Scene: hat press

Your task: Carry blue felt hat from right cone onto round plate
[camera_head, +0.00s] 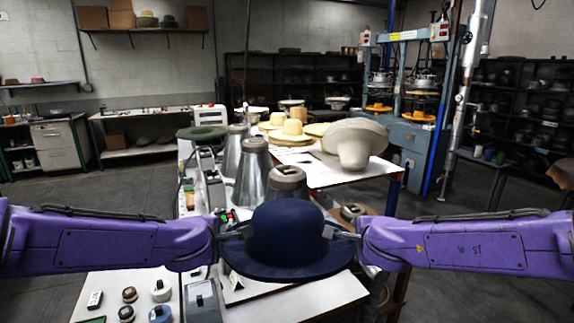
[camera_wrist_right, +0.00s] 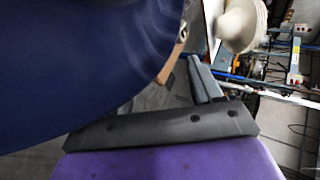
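The blue felt hat (camera_head: 287,235) is upright, crown up, low in the middle of the head view, in front of the metal cones. My left gripper (camera_head: 238,232) is at the left side of its brim and my right gripper (camera_head: 342,234) at the right side; both appear shut on the brim. In the right wrist view the hat (camera_wrist_right: 85,65) fills the upper left, beside the grey fingers (camera_wrist_right: 206,82). The nearest metal cone (camera_head: 287,178) stands bare just behind the hat. I cannot make out the round plate; the hat covers what lies under it.
Two more metal cones (camera_head: 253,170) stand behind to the left, near a green hat (camera_head: 202,132). Small knobs and boxes (camera_head: 160,290) lie on the white table at front left. A table with pale hats (camera_head: 290,132) is farther back.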

